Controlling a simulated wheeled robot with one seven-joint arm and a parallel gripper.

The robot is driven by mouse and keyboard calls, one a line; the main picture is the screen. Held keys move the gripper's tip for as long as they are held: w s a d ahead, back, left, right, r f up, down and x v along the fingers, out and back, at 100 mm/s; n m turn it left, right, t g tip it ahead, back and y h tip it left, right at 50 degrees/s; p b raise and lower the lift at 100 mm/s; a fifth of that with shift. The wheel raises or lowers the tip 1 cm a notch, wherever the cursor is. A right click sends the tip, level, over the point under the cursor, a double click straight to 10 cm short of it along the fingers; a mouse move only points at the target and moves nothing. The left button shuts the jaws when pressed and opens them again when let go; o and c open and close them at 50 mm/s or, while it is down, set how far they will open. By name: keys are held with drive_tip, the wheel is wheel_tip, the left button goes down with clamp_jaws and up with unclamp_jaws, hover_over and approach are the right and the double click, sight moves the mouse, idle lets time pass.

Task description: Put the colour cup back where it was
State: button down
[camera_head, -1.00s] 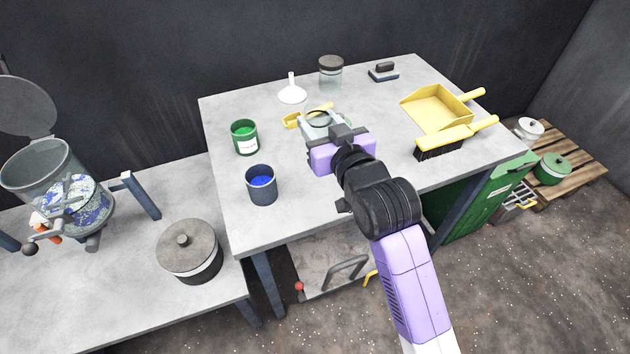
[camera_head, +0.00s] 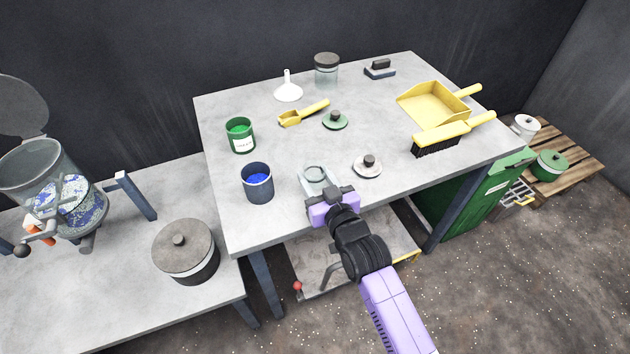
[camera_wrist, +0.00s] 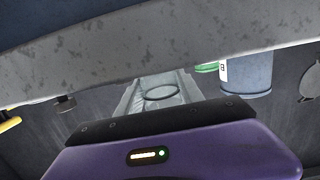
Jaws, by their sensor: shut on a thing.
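My gripper (camera_head: 318,180) is shut on a small pale, round-rimmed cup (camera_head: 315,172) near the front of the table. Only its rim shows clearly, between the pale fingers; it also shows in the wrist view (camera_wrist: 160,93). I cannot tell whether its base touches the table. A blue-grey cup with blue contents (camera_head: 258,183) stands upright to its left. A green cup with green contents (camera_head: 240,135) stands farther back. Both appear at the right of the wrist view, the blue-grey one (camera_wrist: 245,75) in front of the green one (camera_wrist: 207,67).
A pale lid with a dark knob (camera_head: 367,166) lies just right of my gripper, and a green lid (camera_head: 335,121) behind it. A yellow scoop (camera_head: 303,113), white funnel (camera_head: 288,90), jar (camera_head: 326,72), yellow dustpan (camera_head: 432,104) and brush (camera_head: 440,137) occupy the table (camera_head: 225,225).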

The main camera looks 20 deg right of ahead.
drive_tip(key=shift+f, duration=0.7)
drive_tip(key=shift+f, duration=0.2)
drive_tip(key=c, duration=0.7)
unclamp_jaws()
drive_tip(key=shift+c, duration=0.2)
drive_tip(key=shift+r, duration=0.2)
drive_tip(key=s+r, duration=0.1)
drive_tip(key=s, duration=1.1)
drive_tip(key=shift+r, duration=0.4)
